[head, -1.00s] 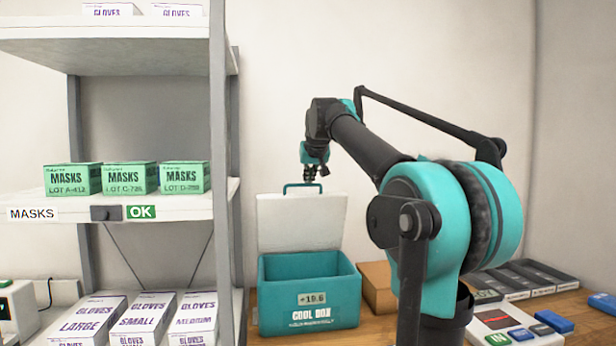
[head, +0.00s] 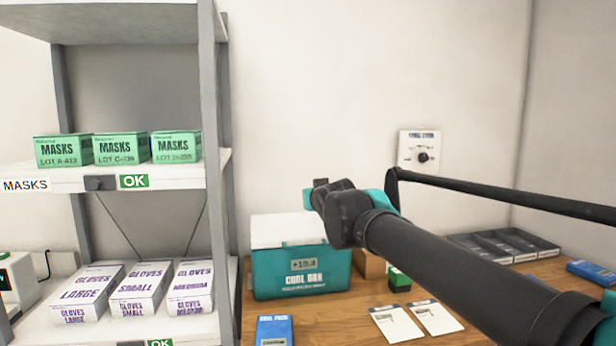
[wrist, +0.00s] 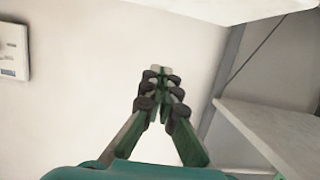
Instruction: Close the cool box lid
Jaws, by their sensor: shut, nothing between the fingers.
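The teal cool box (head: 300,272) stands on the wooden desk beside the shelf rack. Its white lid (head: 285,231) lies down flat across the top, and I see no gap at the front edge. In the wrist view my gripper (wrist: 160,75) has its fingers together with nothing between them. In the head view my wrist is above and right of the lid; the fingers are mostly hidden behind it. My gripper appears apart from the lid.
The rack (head: 208,180) with mask and glove boxes stands close on the left. A blue cool pack (head: 273,330), white cards (head: 397,323), a small green box (head: 399,281) and a grey tray (head: 500,245) are on the desk. A dial panel (head: 420,152) is on the wall.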

